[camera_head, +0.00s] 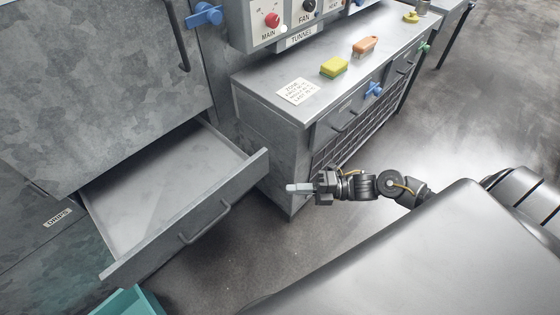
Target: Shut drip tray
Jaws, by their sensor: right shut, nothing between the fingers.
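The drip tray (157,187) is a grey metal drawer, pulled out from the cabinet on the left. Its front panel (150,241) carries a dark bar handle (205,222). A label reading DRIPS (58,217) is on the cabinet face beside it. My right gripper (290,187) is shut and empty. It is to the right of the drawer's front panel in the picture and appears apart from it. My left gripper is not in view.
A metal counter (317,97) with a yellow-green sponge (333,67), an orange block (365,45) and a paper note (292,91) stands to the right. A control panel (290,16) is above. A teal bin (128,302) sits below the drawer. Floor in front is clear.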

